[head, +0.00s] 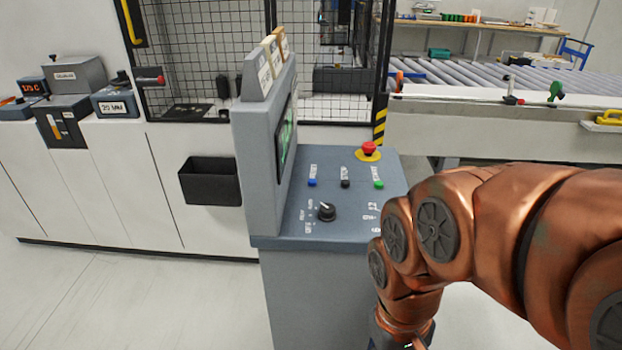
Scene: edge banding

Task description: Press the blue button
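The blue button (312,183) is a small round button on the sloped top of a grey control console (330,242). It sits at the left of a row, under a small white label, close to the upright screen housing. My copper-coloured arm comes in from the right and bends down in front of the console's right side. My gripper is at the bottom of the picture, cut off by the lower edge, so its fingers do not show. Nothing of mine touches the blue button, and it is in plain view.
A black button (345,184), a green button (379,184) and a red emergency stop (368,149) share the panel. A black rotary knob (327,211) stands nearer the front. The screen housing (262,150) rises at left. A black bin (210,181) hangs on the white cabinet.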

